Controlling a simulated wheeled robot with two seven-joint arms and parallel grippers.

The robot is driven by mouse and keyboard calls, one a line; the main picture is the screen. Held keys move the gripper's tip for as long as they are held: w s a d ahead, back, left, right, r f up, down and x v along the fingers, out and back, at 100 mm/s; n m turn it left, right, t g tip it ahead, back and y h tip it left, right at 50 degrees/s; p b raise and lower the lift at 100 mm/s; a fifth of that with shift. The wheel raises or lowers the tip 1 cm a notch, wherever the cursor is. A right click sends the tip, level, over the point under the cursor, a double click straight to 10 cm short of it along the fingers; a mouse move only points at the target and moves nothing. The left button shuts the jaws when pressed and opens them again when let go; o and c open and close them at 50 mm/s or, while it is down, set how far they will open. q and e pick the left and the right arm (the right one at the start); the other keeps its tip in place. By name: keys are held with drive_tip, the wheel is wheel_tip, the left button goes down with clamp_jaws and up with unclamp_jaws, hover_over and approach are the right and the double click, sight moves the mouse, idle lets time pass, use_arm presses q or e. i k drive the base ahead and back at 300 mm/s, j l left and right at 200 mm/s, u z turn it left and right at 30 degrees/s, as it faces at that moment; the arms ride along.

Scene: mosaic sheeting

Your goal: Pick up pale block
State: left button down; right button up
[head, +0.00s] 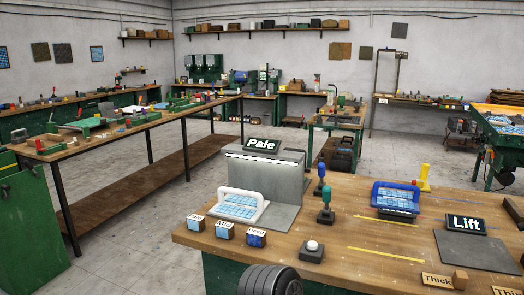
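Three small blocks with tiled blue faces and labels on top stand in a row at the front left of the near wooden table. The left one is the pale block (196,222), with the lightest face; its label is too small to read surely. The mid block (224,229) is beside it, then the deep block (256,238), with the darkest blue face. They stand apart from one another. A black sign reading "Pale" (262,145) sits on a grey box behind them. Neither of my grippers is in view.
A white-handled tray of pale blue tiles (262,207) stands just behind the blocks. A push button (312,250), a green-handled tool (325,216), a blue tray (396,212) and a "Lift" sign (467,224) stand to the right. The table's front left edge is close to the blocks.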

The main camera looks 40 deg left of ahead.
sight(195, 222)
drive_tip(key=i, duration=0.5)
drive_tip(key=u, duration=1.55)
